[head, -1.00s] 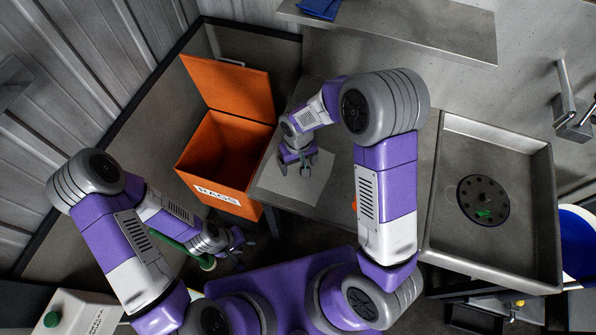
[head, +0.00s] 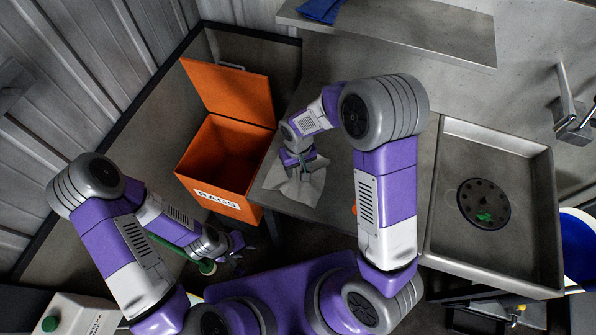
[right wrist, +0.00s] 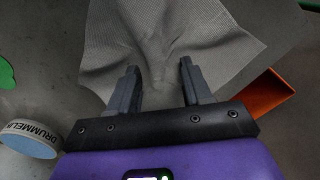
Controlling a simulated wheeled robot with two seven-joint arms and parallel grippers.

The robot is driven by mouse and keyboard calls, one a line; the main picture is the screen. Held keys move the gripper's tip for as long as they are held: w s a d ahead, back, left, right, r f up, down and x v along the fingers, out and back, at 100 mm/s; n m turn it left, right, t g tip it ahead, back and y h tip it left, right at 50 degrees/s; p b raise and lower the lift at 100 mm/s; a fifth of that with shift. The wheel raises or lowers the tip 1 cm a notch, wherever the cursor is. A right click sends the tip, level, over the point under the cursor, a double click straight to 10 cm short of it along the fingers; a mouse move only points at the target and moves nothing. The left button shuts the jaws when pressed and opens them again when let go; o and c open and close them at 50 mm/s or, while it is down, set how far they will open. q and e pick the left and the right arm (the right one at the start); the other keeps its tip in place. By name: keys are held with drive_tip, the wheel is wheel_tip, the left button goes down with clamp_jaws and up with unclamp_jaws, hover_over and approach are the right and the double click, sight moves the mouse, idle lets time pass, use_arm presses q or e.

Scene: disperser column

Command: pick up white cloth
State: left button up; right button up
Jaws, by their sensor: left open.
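The white cloth (head: 294,188) lies on the grey worktop beside the orange bin, creased and drawn up in the middle. My right gripper (head: 306,166) points down over it. In the right wrist view the cloth (right wrist: 215,35) spreads ahead of the right gripper (right wrist: 159,76). Its folds run together between the two fingers, which stand some way apart with gathered cloth between them. The fingers hide part of the cloth in the head view. My left gripper (head: 245,252) is open and empty, low and left of the worktop, away from the cloth.
The orange bin (head: 222,200), marked RAGS, stands left of the worktop with its lid up. A sink (head: 440,225) with a round drain cover is at the right. A shelf (head: 420,35) with a blue cloth (head: 321,10) is above. A blue-and-white round item (right wrist: 30,141) lies near.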

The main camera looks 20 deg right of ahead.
clamp_jaws()
idle(0.3)
drive_tip(key=shift+f, duration=0.1)
wheel_tip(320, 180, up, 12)
drive_tip(key=p, duration=0.8)
drive_tip(key=shift+p, duration=0.4)
drive_tip(key=shift+d, duration=0.1)
